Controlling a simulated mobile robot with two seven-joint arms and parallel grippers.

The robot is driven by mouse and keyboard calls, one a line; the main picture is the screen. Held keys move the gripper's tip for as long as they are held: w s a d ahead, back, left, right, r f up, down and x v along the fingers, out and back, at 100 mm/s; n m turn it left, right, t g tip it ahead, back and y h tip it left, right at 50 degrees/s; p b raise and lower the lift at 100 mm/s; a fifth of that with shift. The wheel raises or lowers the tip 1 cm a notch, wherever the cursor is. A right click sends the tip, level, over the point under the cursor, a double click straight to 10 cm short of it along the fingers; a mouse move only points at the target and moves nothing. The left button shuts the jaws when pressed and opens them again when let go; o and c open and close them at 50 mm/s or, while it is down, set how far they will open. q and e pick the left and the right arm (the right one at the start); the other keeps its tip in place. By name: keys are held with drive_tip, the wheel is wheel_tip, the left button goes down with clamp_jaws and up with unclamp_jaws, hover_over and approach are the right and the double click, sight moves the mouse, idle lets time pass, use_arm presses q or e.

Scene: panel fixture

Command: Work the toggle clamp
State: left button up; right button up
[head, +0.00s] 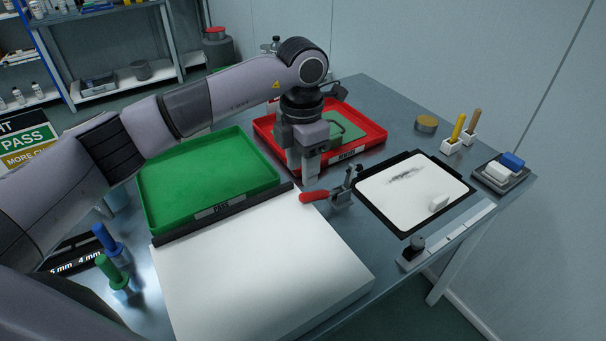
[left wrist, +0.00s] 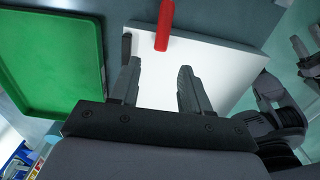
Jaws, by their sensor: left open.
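The toggle clamp (head: 343,197) sits on the table just beyond the right end of the black bar along the white slab. Its red handle (head: 314,196) lies low and points left in the head view. In the left wrist view the red handle (left wrist: 164,25) shows at the top, beyond the fingertips; the clamp body is out of that picture. My left gripper (head: 305,180) points down, just behind the handle. In the left wrist view the left gripper (left wrist: 158,72) has its fingers apart with nothing between them. Dark parts at that view's right edge look like my right arm; its jaws are unclear.
A white slab (head: 255,265) fills the table front. A green tray (head: 205,180) and a red tray (head: 375,136) stand behind. A whiteboard (head: 400,205) with an eraser lies right of the clamp. Blue and green pegs (head: 112,270) stand at left.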

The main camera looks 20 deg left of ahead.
sight(302, 194)
use_arm(q)
drive_tip(key=shift+f+p, duration=0.45)
drive_tip(key=shift+f, duration=3.05)
clamp_jaws()
